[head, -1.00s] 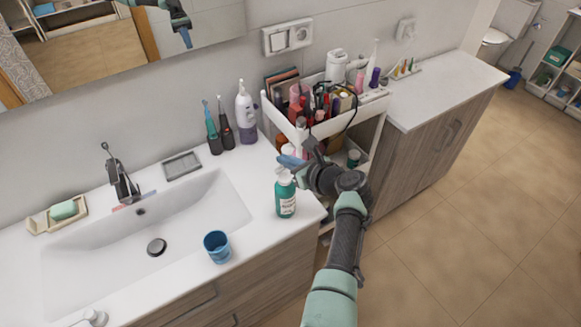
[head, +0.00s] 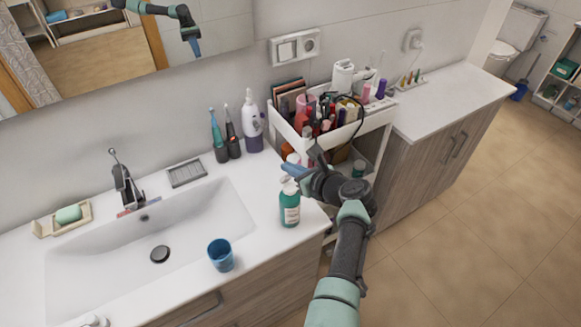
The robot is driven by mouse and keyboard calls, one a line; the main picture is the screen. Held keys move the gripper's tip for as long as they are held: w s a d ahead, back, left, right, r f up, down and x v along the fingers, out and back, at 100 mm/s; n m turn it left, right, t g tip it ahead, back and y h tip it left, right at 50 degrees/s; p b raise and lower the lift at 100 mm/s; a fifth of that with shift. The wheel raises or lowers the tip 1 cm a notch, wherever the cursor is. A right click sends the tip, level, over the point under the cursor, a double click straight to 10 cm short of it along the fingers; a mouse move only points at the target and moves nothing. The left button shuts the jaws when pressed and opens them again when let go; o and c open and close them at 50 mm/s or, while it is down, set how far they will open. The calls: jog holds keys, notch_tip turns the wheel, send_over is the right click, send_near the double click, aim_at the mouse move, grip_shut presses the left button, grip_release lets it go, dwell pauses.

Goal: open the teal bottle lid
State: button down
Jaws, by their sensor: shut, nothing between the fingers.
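The teal bottle (head: 289,209) stands upright on the white counter, right of the sink, with a pale label on its front. Its pale top (head: 288,188) sits just under my gripper; whether the lid is open or closed is too small to tell. My gripper (head: 285,169) has blue fingers pointing left, above the bottle's top. It is shut with nothing in it. Whether the fingers touch the top is unclear.
A blue cup (head: 221,255) stands at the counter's front, left of the bottle. The sink (head: 190,215) lies further left. A crowded white cart (head: 372,120) stands behind my arm. Toothbrushes and a white-purple bottle (head: 252,125) stand by the wall.

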jog(key=shift+r, duration=0.15)
dwell(0.4)
jog(key=shift+r+p, duration=0.7)
jog(key=shift+p, duration=0.15)
